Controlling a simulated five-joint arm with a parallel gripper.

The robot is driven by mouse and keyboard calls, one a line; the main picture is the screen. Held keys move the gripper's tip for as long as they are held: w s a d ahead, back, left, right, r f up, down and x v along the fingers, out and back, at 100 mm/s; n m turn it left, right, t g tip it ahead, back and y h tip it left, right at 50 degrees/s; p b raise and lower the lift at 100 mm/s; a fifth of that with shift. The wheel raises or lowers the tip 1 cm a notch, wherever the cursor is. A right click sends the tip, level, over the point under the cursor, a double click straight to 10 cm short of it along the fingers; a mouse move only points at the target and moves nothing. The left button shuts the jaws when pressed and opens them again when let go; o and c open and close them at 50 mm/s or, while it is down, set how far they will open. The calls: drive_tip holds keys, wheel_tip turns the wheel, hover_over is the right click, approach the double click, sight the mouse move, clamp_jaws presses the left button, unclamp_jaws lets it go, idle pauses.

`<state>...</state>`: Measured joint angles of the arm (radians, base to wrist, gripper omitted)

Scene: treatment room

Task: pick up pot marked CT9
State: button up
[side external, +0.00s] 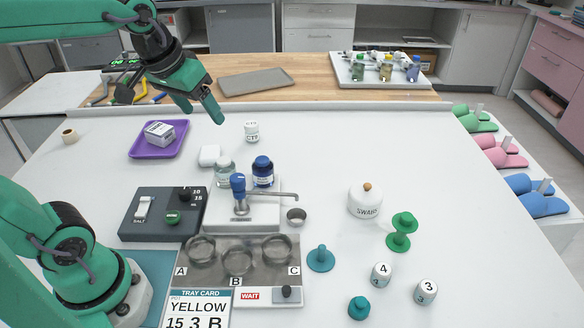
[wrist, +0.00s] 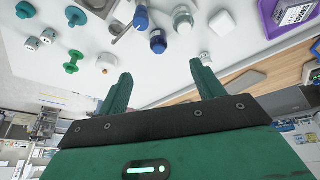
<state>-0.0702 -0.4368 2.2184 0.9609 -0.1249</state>
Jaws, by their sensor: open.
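A small white pot (side external: 252,131) stands upright on the white table near its back edge. Its dark lettering starts with CT; I cannot read the last character for sure. In the wrist view a small pale pot (wrist: 205,58) shows just beyond the right fingertip, probably the same one. My gripper (side external: 203,113) is open and empty, raised above the table to the left of the pot. In the wrist view my gripper (wrist: 161,70) shows its two fingers spread apart, with nothing between them.
A purple tray (side external: 174,150) with a labelled box lies left of the pot. A white block (side external: 210,155), a clear jar (side external: 225,171) and a blue jar (side external: 263,172) stand in front of it. A swab pot (side external: 365,202) is farther right. The table right of the pot is clear.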

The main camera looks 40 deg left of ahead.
drive_tip(key=w+a+n+g, duration=0.1)
drive_tip(key=w+a+n, duration=0.25)
drive_tip(key=w, duration=0.75)
drive_tip(key=n+g, duration=0.4)
drive_tip(key=n, duration=0.2)
hover_over(251, 124)
wheel_tip(251, 124, down, 19)
drive_tip(key=shift+s+f, duration=0.1)
drive_tip(key=shift+a+f, duration=0.25)
drive_tip(key=shift+f, duration=1.45)
drive_tip(key=shift+f, duration=0.1)
drive_tip(key=shift+d+f, duration=0.15)
drive_tip(key=shift+f, duration=2.35)
